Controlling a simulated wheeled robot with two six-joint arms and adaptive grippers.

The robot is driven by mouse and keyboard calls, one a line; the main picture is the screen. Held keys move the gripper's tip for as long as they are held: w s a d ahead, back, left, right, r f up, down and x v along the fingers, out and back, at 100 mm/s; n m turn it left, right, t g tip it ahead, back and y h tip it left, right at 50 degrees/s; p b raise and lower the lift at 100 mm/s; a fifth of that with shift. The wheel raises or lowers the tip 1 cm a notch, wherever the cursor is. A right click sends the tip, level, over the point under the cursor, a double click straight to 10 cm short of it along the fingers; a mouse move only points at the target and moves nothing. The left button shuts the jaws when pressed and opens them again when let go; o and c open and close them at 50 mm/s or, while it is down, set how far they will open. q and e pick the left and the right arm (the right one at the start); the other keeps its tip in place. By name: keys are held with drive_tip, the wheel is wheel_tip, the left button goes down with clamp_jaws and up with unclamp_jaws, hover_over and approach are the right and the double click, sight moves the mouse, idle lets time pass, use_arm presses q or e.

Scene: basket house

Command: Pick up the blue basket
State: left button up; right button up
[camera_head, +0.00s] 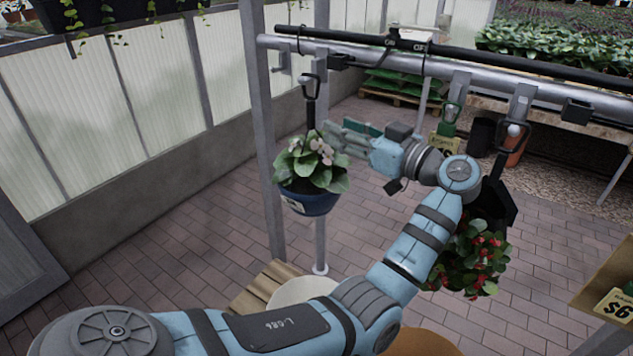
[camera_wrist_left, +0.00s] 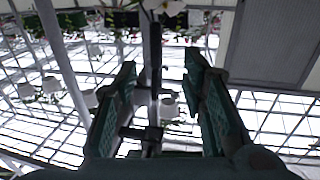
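The blue basket (camera_head: 308,202) is a round blue pot with a white label, hanging from the rail by a black hanger (camera_head: 311,100). It holds green leaves and pale flowers. My left gripper (camera_head: 335,136) is just right of the hanger, above the plant, with its fingers pointing left. In the left wrist view the fingers (camera_wrist_left: 165,85) are apart, and the dark hanger stem (camera_wrist_left: 153,55) shows in the gap between them. I cannot tell whether the stem is inside the grasp or just beyond it. White petals show at the top of that view. My right gripper is not in view.
A metal rail (camera_head: 370,55) runs above, with a grey upright post (camera_head: 262,120) behind the basket. A red-flowered plant (camera_head: 475,262) hangs to the right, partly behind my arm. Brick floor (camera_head: 170,260) is open at left.

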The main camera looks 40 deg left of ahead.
sight(314, 113)
use_arm(q)
drive_tip(key=a+p, duration=0.1)
drive_tip(key=a, duration=0.2)
drive_tip(key=w+a+p, duration=0.1)
drive_tip(key=a, duration=0.2)
drive_tip(key=a+p, duration=0.1)
drive_tip(key=a, duration=0.2)
drive_tip(key=shift+w+r, duration=0.35)
drive_tip(key=shift+a+f, duration=0.1)
drive_tip(key=shift+a, duration=0.3)
drive_tip(key=shift+s+a, duration=0.15)
drive_tip(key=shift+s, duration=0.1)
drive_tip(key=shift+w, duration=0.1)
clamp_jaws()
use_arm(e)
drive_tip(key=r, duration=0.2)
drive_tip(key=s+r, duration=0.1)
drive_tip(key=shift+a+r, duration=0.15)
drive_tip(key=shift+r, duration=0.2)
